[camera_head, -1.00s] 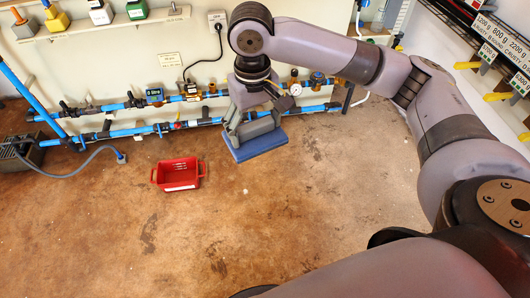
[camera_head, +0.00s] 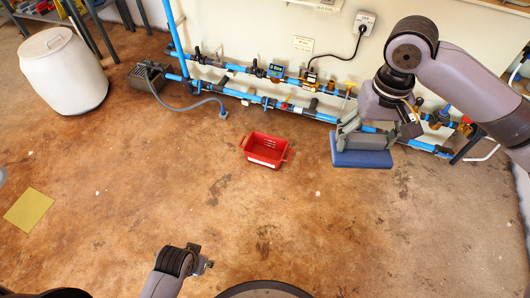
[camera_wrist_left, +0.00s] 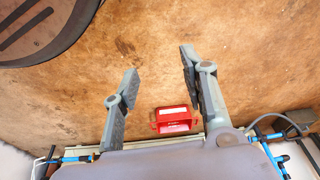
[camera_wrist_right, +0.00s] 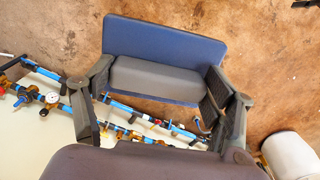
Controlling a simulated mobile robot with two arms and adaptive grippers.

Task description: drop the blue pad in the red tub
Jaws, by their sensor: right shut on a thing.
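The blue pad (camera_head: 362,158) is held by my right gripper (camera_head: 368,135) at the right of the head view, in the air to the right of the red tub. In the right wrist view the blue pad (camera_wrist_right: 150,38) has a grey block (camera_wrist_right: 155,76) on it, and the fingers are shut on that block's ends. The red tub (camera_head: 266,150) sits on the floor, open at the top, with handles at its ends. My left gripper (camera_head: 203,258) is at the bottom of the head view. In the left wrist view its fingers (camera_wrist_left: 158,75) are apart with nothing between them; the red tub (camera_wrist_left: 174,119) shows beyond.
Blue pipes (camera_head: 262,98) with valves run along the wall behind the tub. A grey box (camera_head: 150,76) with a cable and a white barrel (camera_head: 62,70) stand at the left. A yellow sheet (camera_head: 29,209) lies on the floor. The floor around the tub is clear.

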